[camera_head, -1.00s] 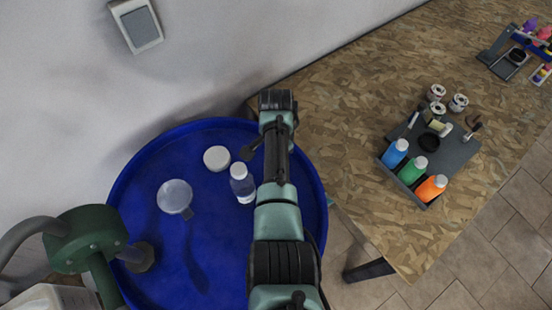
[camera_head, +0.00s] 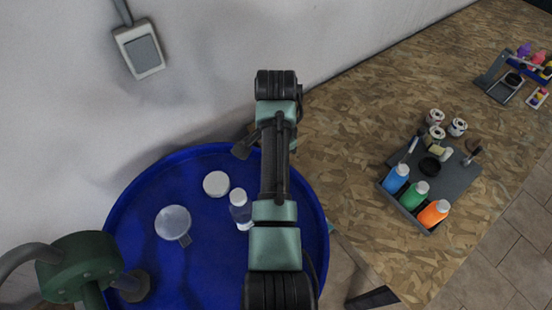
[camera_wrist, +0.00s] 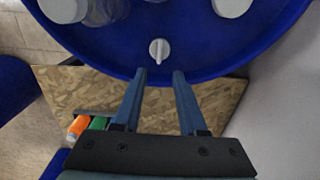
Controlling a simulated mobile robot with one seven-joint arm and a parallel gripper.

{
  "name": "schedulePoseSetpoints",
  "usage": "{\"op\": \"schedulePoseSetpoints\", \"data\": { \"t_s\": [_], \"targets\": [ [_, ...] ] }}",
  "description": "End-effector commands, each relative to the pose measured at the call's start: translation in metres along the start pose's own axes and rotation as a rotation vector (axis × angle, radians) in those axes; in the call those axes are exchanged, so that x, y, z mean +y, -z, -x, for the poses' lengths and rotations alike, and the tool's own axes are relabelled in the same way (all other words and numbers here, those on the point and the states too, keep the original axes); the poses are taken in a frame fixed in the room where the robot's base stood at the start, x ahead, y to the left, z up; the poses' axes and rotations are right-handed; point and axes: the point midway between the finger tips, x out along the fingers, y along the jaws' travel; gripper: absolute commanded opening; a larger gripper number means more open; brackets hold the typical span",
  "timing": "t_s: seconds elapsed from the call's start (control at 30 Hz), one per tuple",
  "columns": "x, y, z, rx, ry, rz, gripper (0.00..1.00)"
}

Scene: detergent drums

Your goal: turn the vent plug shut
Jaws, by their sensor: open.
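The vent plug (camera_wrist: 159,50) is a small pale round plug with a raised grip bar. It sits on the blue drum top near the rim in the wrist view. The bar runs roughly up and down in that picture. My gripper (camera_wrist: 160,72) is open, its two fingers apart and empty, with the tips just below the plug in the picture. I cannot tell how high they are above the lid. In the head view the blue drum (camera_head: 150,170) shows, but my arm covers part of it and I cannot make out the plug there.
A white cap (camera_head: 216,184), a clear bottle (camera_head: 240,210) and a clear round dish with a tab (camera_head: 172,223) are on the drum top. A green pump fitting (camera_head: 80,262) stands at left. A wooden table (camera_head: 340,130) with a bottle tray (camera_head: 455,180) is at right.

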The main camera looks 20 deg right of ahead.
Motion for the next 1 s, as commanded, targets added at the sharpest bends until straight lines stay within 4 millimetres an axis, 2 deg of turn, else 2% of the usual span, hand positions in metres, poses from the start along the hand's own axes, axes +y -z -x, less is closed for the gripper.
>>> {"op": "schedulePoseSetpoints", "data": {
  "t_s": [0.1,0.23,0.8,0.93,1.0],
  "targets": [
    [-0.001,0.000,0.015,0.001,0.001,0.000,0.41],
    [0.000,0.000,0.023,0.001,-0.001,0.000,0.41],
    [0.000,0.000,0.024,0.000,-0.001,0.000,0.41],
    [-0.016,0.008,0.039,0.067,0.085,0.047,0.41],
    [-0.036,0.017,0.061,0.157,0.193,0.110,0.41]
  ]
}}
